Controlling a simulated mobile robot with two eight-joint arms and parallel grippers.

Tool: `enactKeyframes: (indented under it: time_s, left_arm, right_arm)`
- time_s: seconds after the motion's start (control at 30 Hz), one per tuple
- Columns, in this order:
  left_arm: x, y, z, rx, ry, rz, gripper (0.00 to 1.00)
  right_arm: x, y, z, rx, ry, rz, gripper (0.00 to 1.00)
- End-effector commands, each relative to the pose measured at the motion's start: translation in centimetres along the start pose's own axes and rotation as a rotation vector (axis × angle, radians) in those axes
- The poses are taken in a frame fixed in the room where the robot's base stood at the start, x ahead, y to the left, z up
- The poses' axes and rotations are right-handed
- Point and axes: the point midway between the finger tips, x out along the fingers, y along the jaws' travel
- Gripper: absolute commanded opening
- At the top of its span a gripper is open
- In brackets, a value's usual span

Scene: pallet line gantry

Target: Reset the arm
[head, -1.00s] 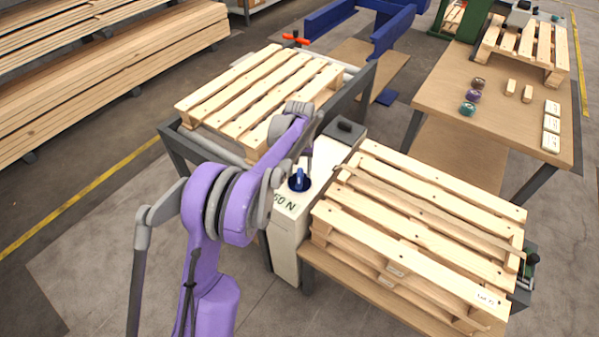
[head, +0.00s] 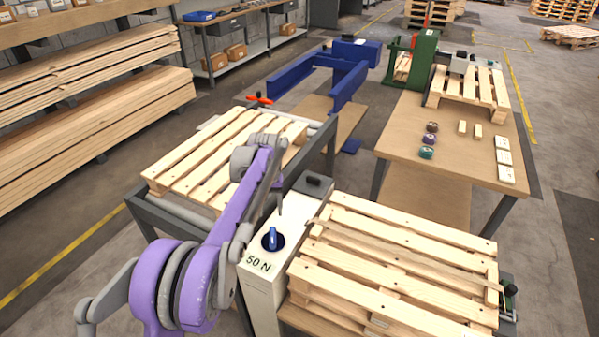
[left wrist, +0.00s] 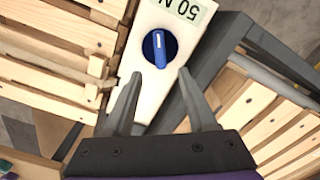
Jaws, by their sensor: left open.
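My left gripper (left wrist: 160,85) is open and empty in the left wrist view. Its two dark fingers point toward a white box (left wrist: 150,100) with a round blue knob (left wrist: 159,48) and a "50 N" label. The knob lies just beyond the fingertips, apart from them. In the head view my purple left arm reaches in from the lower left, and its hand hangs above the white box (head: 262,292), behind the blue knob (head: 272,239). The fingers there are small and partly hidden by the arm. My right gripper is in neither view.
A pallet (head: 225,150) on a grey frame stands left of the box. Stacked pallets (head: 400,255) stand close on its right. A wooden table (head: 400,150) with small parts and another pallet is at the back right. Lumber stacks (head: 90,110) fill the left.

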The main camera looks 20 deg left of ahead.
Motion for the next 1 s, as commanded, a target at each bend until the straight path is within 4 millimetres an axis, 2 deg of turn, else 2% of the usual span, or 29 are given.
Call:
enactKeyframes:
  time_s: [0.2, 0.27, 0.37, 0.5, 0.7, 0.83, 1.0]
  left_arm:
    - [-0.7, 0.3, 0.7, 0.010, 0.010, 0.002, 0.57]
    - [-1.6, 0.6, 1.6, 0.023, 0.023, 0.005, 0.57]
    - [-3.8, 1.5, 4.2, 0.062, 0.060, 0.012, 0.57]
    - [-6.9, 2.5, 9.4, 0.132, 0.130, 0.027, 0.57]
    - [-9.2, 3.0, 17.4, 0.233, 0.234, 0.051, 0.57]
    - [-9.5, 2.8, 22.5, 0.297, 0.303, 0.067, 0.57]
    - [-8.5, 2.1, 28.3, 0.373, 0.388, 0.087, 0.57]
  right_arm:
    - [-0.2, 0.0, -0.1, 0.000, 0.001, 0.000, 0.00]
    - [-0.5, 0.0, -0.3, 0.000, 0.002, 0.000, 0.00]
    - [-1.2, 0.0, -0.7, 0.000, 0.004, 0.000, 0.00]
    - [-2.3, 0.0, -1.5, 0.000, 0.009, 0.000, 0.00]
    - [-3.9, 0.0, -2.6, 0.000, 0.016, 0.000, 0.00]
    - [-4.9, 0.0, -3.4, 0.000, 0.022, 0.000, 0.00]
    - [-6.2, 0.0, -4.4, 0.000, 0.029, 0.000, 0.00]
